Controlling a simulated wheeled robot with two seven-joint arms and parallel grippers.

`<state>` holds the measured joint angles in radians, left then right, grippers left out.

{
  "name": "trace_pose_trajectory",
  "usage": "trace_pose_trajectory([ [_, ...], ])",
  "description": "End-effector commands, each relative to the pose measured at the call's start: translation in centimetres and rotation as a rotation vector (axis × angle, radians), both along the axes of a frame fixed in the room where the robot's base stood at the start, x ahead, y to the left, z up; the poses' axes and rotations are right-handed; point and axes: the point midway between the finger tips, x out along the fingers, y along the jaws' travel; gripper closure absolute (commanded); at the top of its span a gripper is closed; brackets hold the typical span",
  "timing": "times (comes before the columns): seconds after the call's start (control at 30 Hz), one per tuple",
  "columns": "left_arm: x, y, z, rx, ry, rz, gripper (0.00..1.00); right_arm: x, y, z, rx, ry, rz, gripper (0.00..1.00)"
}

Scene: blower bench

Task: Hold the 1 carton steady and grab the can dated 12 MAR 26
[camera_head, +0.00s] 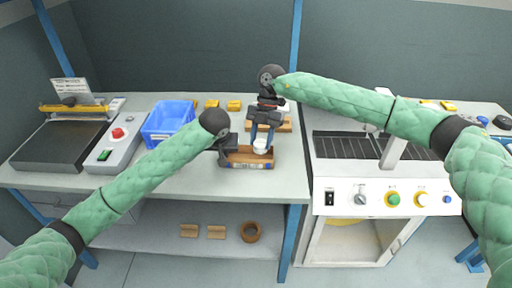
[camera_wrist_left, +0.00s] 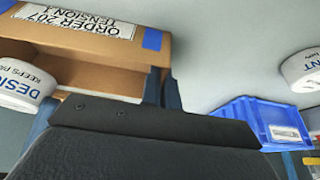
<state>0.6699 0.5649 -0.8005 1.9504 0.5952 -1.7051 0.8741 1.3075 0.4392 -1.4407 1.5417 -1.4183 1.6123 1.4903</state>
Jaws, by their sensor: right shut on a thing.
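The open brown carton (camera_head: 238,158) sits on the bench in front of the right gripper, with blue tape and an order label on its side in the left wrist view (camera_wrist_left: 82,40). My left gripper (camera_head: 226,146) is at the carton's left end; its narrow blue fingers are close together by the carton edge, and I cannot tell whether they grip it. My right gripper (camera_head: 262,140) points down over the carton, shut on a white can (camera_head: 261,147). A white can with blue lettering (camera_wrist_left: 20,86) shows at the carton in the left wrist view. No date is readable.
A blue bin (camera_head: 168,122) stands left, with yellow blocks (camera_head: 234,105) behind. Another white can (camera_wrist_left: 301,70) shows right in the left wrist view. A brown tray (camera_head: 286,127) is behind the carton. A control-panel machine (camera_head: 385,200) stands right.

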Motion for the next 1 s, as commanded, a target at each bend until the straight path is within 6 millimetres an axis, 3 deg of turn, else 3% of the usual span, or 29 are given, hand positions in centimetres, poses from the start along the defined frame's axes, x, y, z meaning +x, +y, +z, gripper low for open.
trace_pose_trajectory([
  [0.2, 0.0, 0.0, 0.0, 0.000, 0.000, 0.000, 1.00, 0.0, 0.0, 5.0, 0.000, -0.002, 0.001, 0.83],
  [0.43, 0.0, 0.0, 0.0, 0.000, 0.000, 0.000, 1.00, 0.0, 0.0, 8.6, 0.000, -0.001, 0.000, 0.83],
  [0.6, 0.0, 0.0, 0.0, 0.000, 0.000, 0.000, 1.00, 0.0, 0.0, 9.8, 0.000, 0.001, -0.001, 0.83],
  [0.93, 0.0, 0.0, 0.0, 0.000, 0.000, 0.000, 1.00, 0.0, 0.0, 10.0, -0.001, 0.001, -0.001, 0.83],
  [1.0, 0.0, 0.0, 0.0, 0.000, 0.000, 0.000, 0.86, 0.0, 0.0, 10.0, -0.001, 0.001, -0.001, 0.83],
])
